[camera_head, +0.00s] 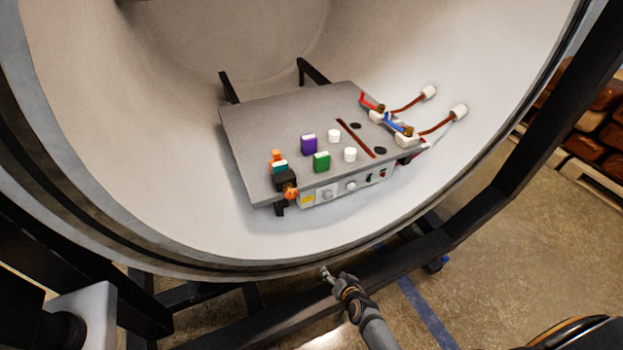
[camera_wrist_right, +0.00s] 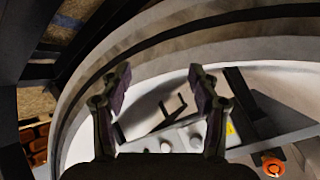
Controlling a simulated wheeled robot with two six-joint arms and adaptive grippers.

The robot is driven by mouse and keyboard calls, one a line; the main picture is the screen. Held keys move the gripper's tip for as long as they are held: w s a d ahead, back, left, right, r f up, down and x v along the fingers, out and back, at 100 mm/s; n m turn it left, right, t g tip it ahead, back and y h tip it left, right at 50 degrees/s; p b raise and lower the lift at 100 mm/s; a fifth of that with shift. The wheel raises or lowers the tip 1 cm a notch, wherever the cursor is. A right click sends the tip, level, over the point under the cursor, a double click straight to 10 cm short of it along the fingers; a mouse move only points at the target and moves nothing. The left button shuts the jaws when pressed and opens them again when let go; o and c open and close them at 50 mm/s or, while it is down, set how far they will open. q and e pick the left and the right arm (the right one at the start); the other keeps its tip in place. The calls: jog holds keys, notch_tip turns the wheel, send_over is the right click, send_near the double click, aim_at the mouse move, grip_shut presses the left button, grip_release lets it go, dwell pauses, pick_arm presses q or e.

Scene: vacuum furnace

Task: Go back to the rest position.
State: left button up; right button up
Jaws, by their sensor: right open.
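My right gripper (camera_head: 327,274) is below the front rim of the furnace chamber (camera_head: 180,190), outside it, with nothing seen in it. In the right wrist view the two fingers (camera_wrist_right: 160,84) are wide apart and empty, with the curved rim (camera_wrist_right: 130,52) beyond them. Part of the panel and its knobs shows between and below the fingers. My left gripper is not in view.
Inside the chamber a grey plate (camera_head: 255,125) bears a purple block (camera_head: 309,145), a green block (camera_head: 321,163), white cylinders (camera_head: 350,154) and red and blue-handled parts (camera_head: 393,123). Dark frame beams (camera_head: 440,240) run near my right arm. Open floor (camera_head: 530,240) lies right.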

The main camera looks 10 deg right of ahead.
jog(key=s+d+f+n+g, duration=0.2)
jog(key=s+f, duration=0.4)
jog(key=s, duration=0.6)
jog(key=s+d+f+n+g+h, duration=0.1)
jog(key=s+d+f+n+g, duration=0.1)
jog(key=s+d+f+g, duration=0.2)
jog(key=s+d+f+n+g, duration=0.2)
jog(key=s+f, duration=0.7)
jog(key=s, duration=1.1)
jog(key=shift+d+f+g+h, duration=0.25)
jog(key=shift+d+g+h, duration=0.25)
jog(key=shift+d, duration=0.45)
